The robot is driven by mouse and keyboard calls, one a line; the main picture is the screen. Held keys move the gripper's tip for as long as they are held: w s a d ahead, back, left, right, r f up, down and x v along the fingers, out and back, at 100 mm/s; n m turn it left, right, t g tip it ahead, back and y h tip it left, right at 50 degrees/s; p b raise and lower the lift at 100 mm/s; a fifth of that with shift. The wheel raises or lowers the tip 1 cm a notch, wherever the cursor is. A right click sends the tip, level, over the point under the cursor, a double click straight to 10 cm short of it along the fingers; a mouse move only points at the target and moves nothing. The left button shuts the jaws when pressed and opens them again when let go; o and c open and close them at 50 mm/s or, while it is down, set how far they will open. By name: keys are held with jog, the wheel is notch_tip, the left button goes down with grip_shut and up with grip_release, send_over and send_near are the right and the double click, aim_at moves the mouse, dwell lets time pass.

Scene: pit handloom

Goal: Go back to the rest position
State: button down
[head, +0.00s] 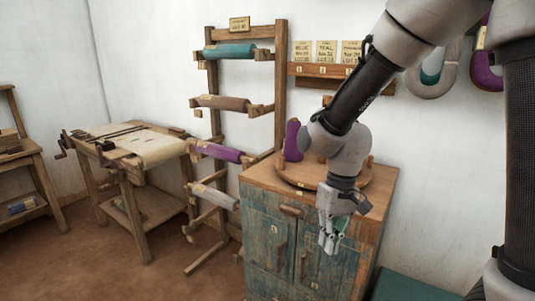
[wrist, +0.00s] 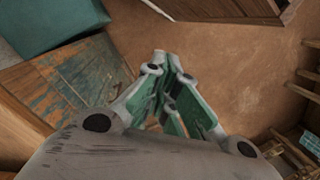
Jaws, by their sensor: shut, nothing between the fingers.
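My gripper (head: 330,240) hangs fingers down in front of the wooden cabinet (head: 283,243) in the head view. In the wrist view my gripper (wrist: 168,60) is shut, its fingertips together with nothing between them. Below it the wrist view shows bare brown floor (wrist: 215,75). The cabinet's worn green-blue front (wrist: 90,72) lies to the left there.
A round wooden turntable (head: 296,176) with a purple yarn cone (head: 292,141) sits on the cabinet. A rack (head: 280,85) with several cloth rolls stands left of it. A loom table (head: 150,147) is farther left. A teal box (head: 405,287) is at lower right.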

jog(key=s+d+r+m+t, duration=0.1)
jog(key=s+d+r+t, duration=0.1)
jog(key=d+r, duration=0.4)
jog(key=s+d+r+m+t, duration=0.1)
jog(key=s+d+r, duration=0.3)
jog(key=d, duration=0.4)
jog(key=s+d+r+m+t+h, duration=0.1)
jog(key=s+d+r+t, duration=0.2)
jog(key=d+r, duration=0.4)
jog(key=shift+s+d+r, duration=0.3)
jog(key=shift+s+d, duration=0.15)
jog(key=shift+s, duration=0.1)
